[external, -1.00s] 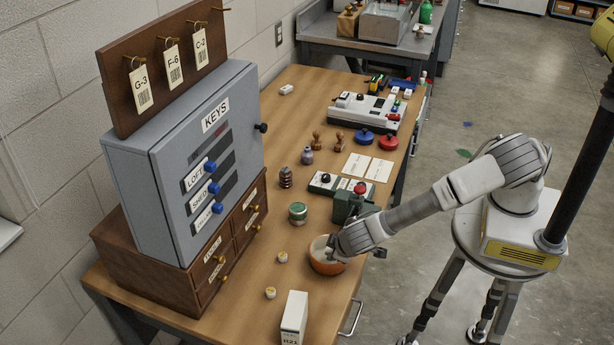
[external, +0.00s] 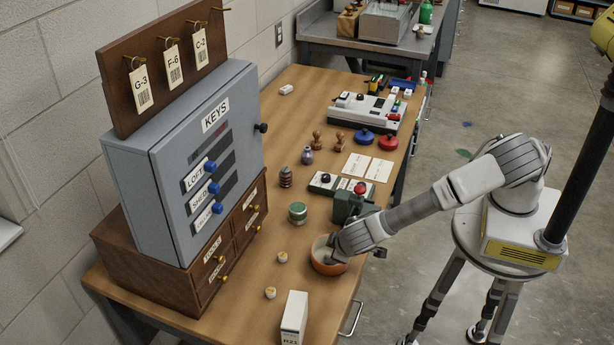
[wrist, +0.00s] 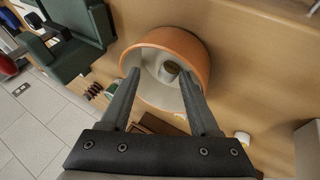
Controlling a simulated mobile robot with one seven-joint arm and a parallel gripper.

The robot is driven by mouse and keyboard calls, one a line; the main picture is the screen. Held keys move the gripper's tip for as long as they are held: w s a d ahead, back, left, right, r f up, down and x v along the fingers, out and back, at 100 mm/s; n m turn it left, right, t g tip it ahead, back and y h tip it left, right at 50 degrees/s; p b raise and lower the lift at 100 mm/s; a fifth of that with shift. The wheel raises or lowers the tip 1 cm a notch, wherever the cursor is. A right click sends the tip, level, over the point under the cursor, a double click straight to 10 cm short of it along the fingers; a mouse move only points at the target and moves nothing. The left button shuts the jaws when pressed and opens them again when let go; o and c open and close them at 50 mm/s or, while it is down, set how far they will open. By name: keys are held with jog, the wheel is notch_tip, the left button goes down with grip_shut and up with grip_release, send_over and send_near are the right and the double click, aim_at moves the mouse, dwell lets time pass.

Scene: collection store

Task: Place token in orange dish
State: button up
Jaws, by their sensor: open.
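The orange dish (external: 328,268), with a pale inside, stands near the right edge of the wooden table. It also shows in the wrist view (wrist: 192,43). A small round piece with a pale rim and darker top, which looks like the token (wrist: 171,68), lies inside the dish. My gripper (wrist: 163,76) is open, its two fingers reaching over the dish with the round piece between them and a little beyond the tips. I see no finger touching it. In the external view my gripper (external: 335,247) hides part of the dish's inside.
Two small cream pieces (external: 282,257) (external: 270,293) stand left of the dish. A green press with a red knob (external: 354,203) stands close behind it, and a green-lidded tin (external: 298,212) to its left. A white box (external: 294,318) stands at the front.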

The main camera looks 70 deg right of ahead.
notch_tip(320, 180, up, 7)
jog(key=p, duration=0.4)
jog(key=shift+p, duration=0.3)
jog(key=shift+d, duration=0.1)
jog(key=s+d+r+m+g+y, duration=0.1)
jog(key=s+d+r+y, duration=0.2)
jog(key=d+r, duration=0.6)
jog(key=s+d+r+m+g+y, duration=0.1)
jog(key=s+d+r+g+y, duration=0.15)
jog(key=d+r, duration=0.6)
jog(key=s+d+r+t, duration=0.2)
jog(key=s+d+r, duration=0.3)
jog(key=s, duration=0.2)
jog(key=s+d+r+n+t+p, duration=0.1)
jog(key=s+d+r+t, duration=0.1)
jog(key=s+d+r, duration=0.3)
jog(key=s, duration=0.3)
jog(key=shift+s+r, duration=0.2)
